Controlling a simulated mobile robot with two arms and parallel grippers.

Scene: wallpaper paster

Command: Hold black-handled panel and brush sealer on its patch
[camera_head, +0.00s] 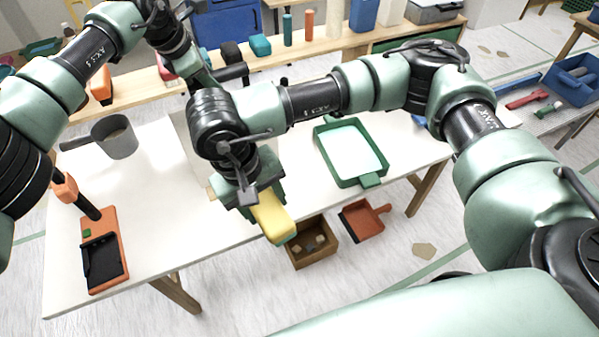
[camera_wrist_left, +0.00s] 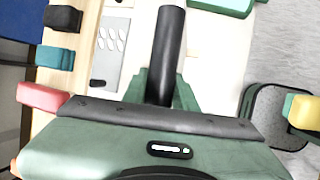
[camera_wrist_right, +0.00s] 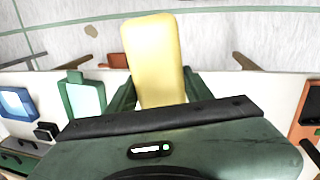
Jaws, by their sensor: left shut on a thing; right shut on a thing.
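My left gripper (camera_wrist_left: 165,85) is shut on a black cylindrical handle (camera_wrist_left: 168,45) in the left wrist view. In the head view a dark bar (camera_head: 234,72) by that hand looks like the same handle. A pale upright panel edge (camera_head: 183,145) shows behind my right wrist; most of it is hidden, and its patch cannot be made out.
The white table (camera_head: 160,240) holds a grey pot (camera_head: 117,138), an orange tool with a black pad (camera_head: 101,255) and a green tray with white content (camera_head: 322,143). A brown box (camera_head: 300,262) and a red dustpan (camera_head: 363,222) are on the floor. A wooden shelf stands behind.

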